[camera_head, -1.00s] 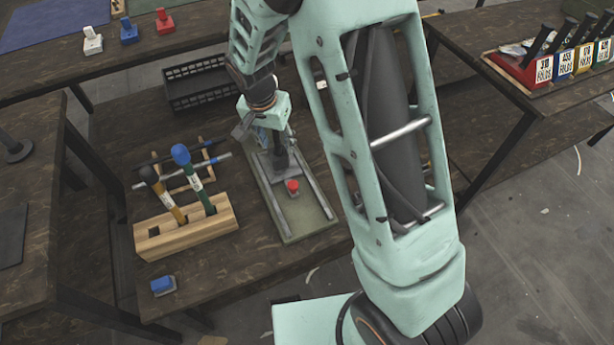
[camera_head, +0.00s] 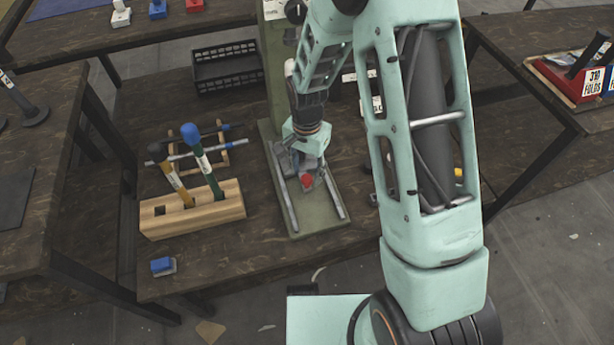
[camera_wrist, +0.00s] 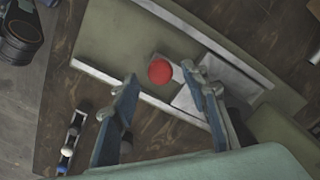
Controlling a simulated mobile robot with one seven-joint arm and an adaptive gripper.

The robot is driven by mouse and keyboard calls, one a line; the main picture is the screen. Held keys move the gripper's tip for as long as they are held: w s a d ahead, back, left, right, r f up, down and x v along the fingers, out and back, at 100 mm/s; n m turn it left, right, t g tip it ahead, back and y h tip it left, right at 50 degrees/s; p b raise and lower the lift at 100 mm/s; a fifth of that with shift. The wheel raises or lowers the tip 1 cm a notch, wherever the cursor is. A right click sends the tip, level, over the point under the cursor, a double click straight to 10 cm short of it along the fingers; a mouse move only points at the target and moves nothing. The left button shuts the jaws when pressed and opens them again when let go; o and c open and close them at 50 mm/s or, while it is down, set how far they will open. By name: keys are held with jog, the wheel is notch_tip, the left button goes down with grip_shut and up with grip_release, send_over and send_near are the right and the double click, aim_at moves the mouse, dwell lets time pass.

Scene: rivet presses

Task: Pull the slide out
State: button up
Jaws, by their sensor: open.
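The slide's round red knob (camera_head: 307,181) stands between two pale rails (camera_head: 333,192) on the green base plate (camera_head: 316,222) of a press on the table. In the wrist view the red knob (camera_wrist: 160,71) lies between my two fingertips, with gaps on both sides. The slide's grey plate (camera_wrist: 200,98) shows beside the knob, partly hidden by the right finger. My gripper (camera_wrist: 161,79) is open and empty. In the head view my gripper (camera_head: 307,168) is just behind and above the knob and hides the rear of the slide.
A wooden block (camera_head: 193,211) holding two tools stands left of the press, with a rack (camera_head: 196,148) behind it. A blue stamp-like piece (camera_head: 162,265) lies near the table's front edge. A black crate (camera_head: 229,68) stands at the back. The table right of the base plate is partly hidden by my arm.

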jog(key=shift+f, duration=1.05)
grip_shut()
